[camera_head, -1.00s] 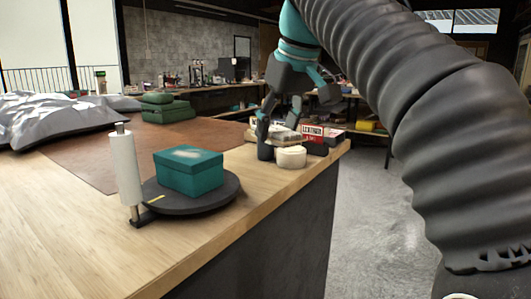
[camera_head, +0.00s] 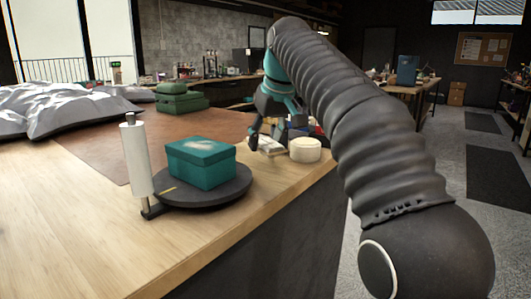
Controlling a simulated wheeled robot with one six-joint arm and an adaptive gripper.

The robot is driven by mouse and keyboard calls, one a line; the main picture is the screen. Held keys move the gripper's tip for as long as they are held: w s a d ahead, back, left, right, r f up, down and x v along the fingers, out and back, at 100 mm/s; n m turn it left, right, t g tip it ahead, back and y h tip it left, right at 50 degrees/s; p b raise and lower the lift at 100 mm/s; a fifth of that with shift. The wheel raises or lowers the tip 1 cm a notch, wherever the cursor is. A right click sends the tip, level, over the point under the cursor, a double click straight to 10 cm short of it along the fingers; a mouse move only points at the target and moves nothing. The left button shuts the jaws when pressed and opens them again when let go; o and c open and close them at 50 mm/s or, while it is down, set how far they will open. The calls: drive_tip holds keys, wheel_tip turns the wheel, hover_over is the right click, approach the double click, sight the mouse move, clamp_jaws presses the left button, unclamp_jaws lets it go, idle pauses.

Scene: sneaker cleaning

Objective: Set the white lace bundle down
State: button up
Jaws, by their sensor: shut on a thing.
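My gripper (camera_head: 268,139), teal and dark grey, points down over the far right part of the wooden workbench (camera_head: 90,225). A small whitish flat piece (camera_head: 270,147) shows low between its fingers, at about bench-top height; it looks like the white lace bundle. The fingers are shut on it. The view is too small to tell whether it touches the bench top. The far side of the bundle is hidden by the gripper.
A cream round tub (camera_head: 305,150) stands close right of my gripper, near the bench edge. A teal box (camera_head: 201,164) sits on a dark turntable (camera_head: 240,186) beside a white roll on a stand (camera_head: 137,160). Green cases (camera_head: 180,98) and grey cloth (camera_head: 60,110) lie farther back.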

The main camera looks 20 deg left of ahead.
sight(268, 143)
drive_tip(key=shift+f+b, duration=0.55)
drive_tip(key=shift+f, duration=1.15)
drive_tip(key=shift+f, duration=0.15)
drive_tip(key=o, duration=0.9)
drive_tip(key=p+v, duration=0.1)
drive_tip(key=v, duration=1)
drive_tip(key=shift+s+d+r, duration=0.1)
drive_tip(key=shift+d+r, duration=0.05)
drive_tip(key=shift+r, duration=0.45)
drive_tip(key=shift+d, duration=0.1)
